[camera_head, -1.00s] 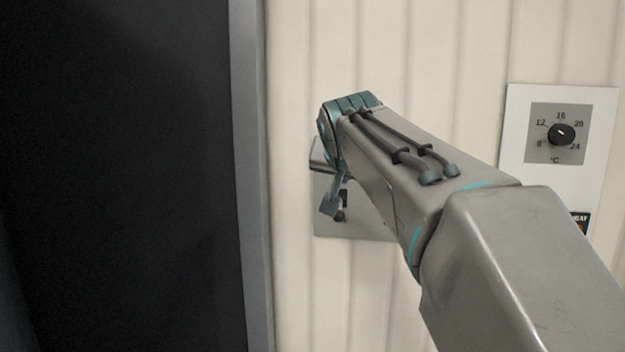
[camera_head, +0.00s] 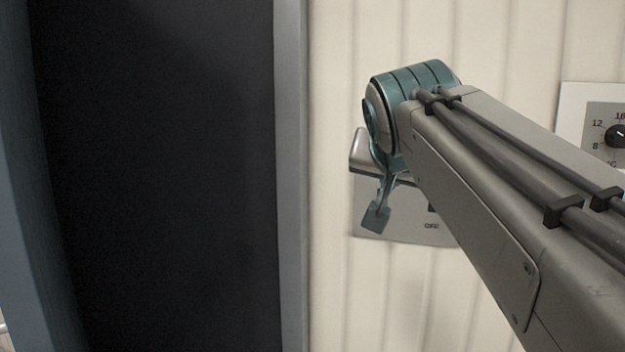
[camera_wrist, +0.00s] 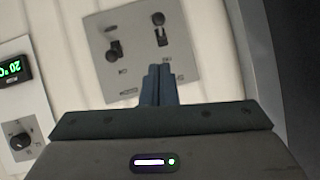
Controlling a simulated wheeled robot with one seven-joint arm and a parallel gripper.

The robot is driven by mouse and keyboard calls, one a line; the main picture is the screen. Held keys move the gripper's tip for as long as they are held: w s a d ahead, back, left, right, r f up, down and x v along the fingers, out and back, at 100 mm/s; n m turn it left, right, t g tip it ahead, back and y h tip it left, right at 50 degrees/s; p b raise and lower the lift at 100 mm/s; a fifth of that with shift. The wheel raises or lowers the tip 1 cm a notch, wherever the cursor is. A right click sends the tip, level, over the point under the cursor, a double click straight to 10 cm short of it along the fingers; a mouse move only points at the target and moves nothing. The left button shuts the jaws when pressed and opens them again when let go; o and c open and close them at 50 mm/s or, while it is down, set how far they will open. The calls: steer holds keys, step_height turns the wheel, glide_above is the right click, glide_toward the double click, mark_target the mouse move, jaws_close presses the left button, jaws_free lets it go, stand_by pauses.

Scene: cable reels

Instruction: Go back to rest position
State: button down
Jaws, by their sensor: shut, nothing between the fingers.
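My gripper (camera_head: 377,217) hangs below the teal wrist joint in the head view, in front of a grey switch panel (camera_head: 400,231) on the cream wall. The wrist view shows its two dark fingers (camera_wrist: 158,72) pressed together with nothing between them. Past the fingertips, the same panel (camera_wrist: 178,75) shows two black toggle switches, one at left (camera_wrist: 114,50) and one at right (camera_wrist: 159,28). In the head view my gripper and arm hide most of the panel. I cannot tell the exact gap between the fingertips and the panel.
A dark opening (camera_head: 160,170) with a grey frame (camera_head: 292,180) lies left of the panel. A thermostat plate with a dial (camera_head: 616,135) is at the right edge. The wrist view shows the dial (camera_wrist: 20,141) and a green display (camera_wrist: 11,69).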

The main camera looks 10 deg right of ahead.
steer(key=s+a+f+n+g+y+p, duration=0.1)
steer(key=s+a+f+n+g+p, duration=0.1)
steer(key=f, duration=0.7)
steer(key=s+a+f+n+g+y+p, duration=0.2)
steer(key=s+f, duration=0.4)
steer(key=f, duration=0.4)
steer(key=s+a+f+n+g+y+p, duration=0.1)
steer(key=s+a+f+n+g+p, duration=0.1)
steer(key=f, duration=0.7)
steer(key=s+a+g+p, duration=0.1)
steer(key=s+g+p, duration=0.1)
steer(key=s+p, duration=0.1)
steer(key=shift+f, duration=0.15)
steer(key=shift+a, duration=0.1)
